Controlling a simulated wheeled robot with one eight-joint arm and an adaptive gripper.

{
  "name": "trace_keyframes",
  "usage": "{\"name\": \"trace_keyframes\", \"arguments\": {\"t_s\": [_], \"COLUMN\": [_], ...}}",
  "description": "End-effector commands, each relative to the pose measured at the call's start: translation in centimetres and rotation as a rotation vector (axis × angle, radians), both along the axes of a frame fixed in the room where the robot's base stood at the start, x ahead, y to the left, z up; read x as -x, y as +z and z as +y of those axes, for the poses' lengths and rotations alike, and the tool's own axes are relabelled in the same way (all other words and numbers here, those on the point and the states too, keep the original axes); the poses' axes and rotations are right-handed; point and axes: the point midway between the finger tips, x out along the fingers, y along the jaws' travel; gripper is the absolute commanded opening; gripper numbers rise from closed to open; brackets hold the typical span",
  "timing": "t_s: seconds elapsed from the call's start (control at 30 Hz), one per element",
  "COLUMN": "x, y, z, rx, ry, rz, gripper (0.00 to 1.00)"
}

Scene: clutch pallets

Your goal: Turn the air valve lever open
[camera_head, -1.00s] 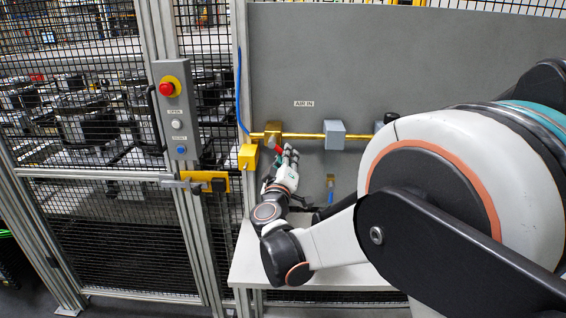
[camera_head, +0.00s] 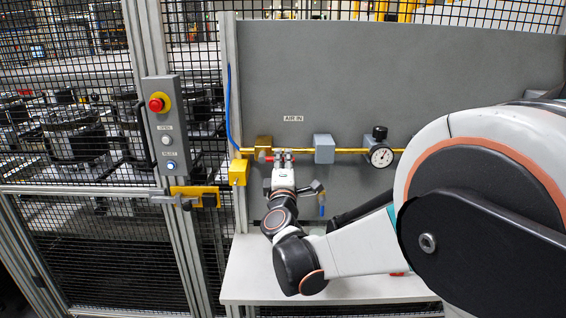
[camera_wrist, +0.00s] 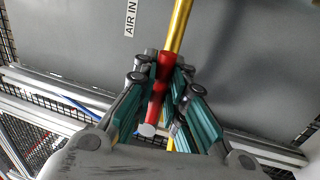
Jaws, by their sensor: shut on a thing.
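The air valve is a brass block (camera_head: 263,142) on the yellow brass pipe (camera_head: 350,150), below the AIR IN label (camera_head: 293,118). Its red lever (camera_wrist: 163,68) lies between my gripper's fingers in the wrist view, roughly in line with the brass pipe (camera_wrist: 180,25). In the head view, my gripper (camera_head: 283,157) is at the pipe just right of the valve, with only a bit of red showing beside the fingertips. My gripper (camera_wrist: 162,78) is shut on the lever from both sides. The fingers hide part of the lever and its pivot.
A grey box (camera_head: 324,149) and a round gauge (camera_head: 381,156) sit on the pipe to the right. A yellow box (camera_head: 238,172) is at the left. A white table (camera_head: 255,285) is below. A control box (camera_head: 166,125) with a red button stands on the fence post.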

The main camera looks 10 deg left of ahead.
Motion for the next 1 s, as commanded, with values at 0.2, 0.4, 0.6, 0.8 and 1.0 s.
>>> {"name": "trace_keyframes", "arguments": {"t_s": [0.2,0.4,0.6,0.8,1.0], "x": [0.05,0.05,0.05,0.03,0.10], "y": [0.13,0.14,0.13,0.15,0.13], "z": [0.06,0.07,0.07,0.04,0.01], "rx": [0.028,0.030,0.030,0.028,0.028], "ry": [0.001,0.001,0.001,0.001,0.000], "rz": [-0.007,-0.007,-0.007,-0.007,-0.007], "gripper": [0.00,0.00,0.21,0.33,0.33]}}
